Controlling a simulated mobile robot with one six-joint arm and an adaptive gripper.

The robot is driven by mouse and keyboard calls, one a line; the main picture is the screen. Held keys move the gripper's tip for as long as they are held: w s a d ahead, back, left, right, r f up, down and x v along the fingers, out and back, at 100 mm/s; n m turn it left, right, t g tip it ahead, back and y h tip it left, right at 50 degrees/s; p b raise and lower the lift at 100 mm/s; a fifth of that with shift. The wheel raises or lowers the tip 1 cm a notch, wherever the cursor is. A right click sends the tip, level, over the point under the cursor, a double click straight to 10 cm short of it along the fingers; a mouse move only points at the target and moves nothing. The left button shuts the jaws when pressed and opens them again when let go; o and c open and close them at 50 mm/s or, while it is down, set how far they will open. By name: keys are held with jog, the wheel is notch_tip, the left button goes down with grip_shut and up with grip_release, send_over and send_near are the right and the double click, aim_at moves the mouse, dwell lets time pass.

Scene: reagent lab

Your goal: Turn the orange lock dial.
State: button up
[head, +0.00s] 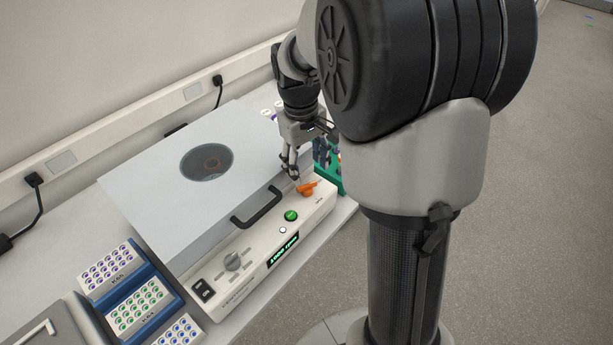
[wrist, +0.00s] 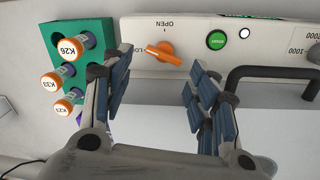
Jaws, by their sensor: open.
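The orange lock dial (head: 307,188) sits on the front panel of a white centrifuge-like machine (head: 232,292), at the panel's right end in the head view. In the wrist view the dial (wrist: 163,53) lies ahead of and between my fingers, apart from them, with an "OPEN" label beside it and another label partly hidden by a finger. Its handle is slanted there. My gripper (wrist: 157,95) is open and empty. In the head view my gripper (head: 290,170) is just behind the dial, over the machine's right end.
The machine has a closed lid (head: 150,190) with a black handle (head: 257,208), a green button (head: 291,215) and a grey knob (head: 233,261). A green rack (wrist: 75,65) with orange-capped vials stands close beside my finger. Blue vial racks (head: 140,305) stand at the left.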

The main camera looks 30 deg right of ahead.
jog(key=shift+r, duration=1.45)
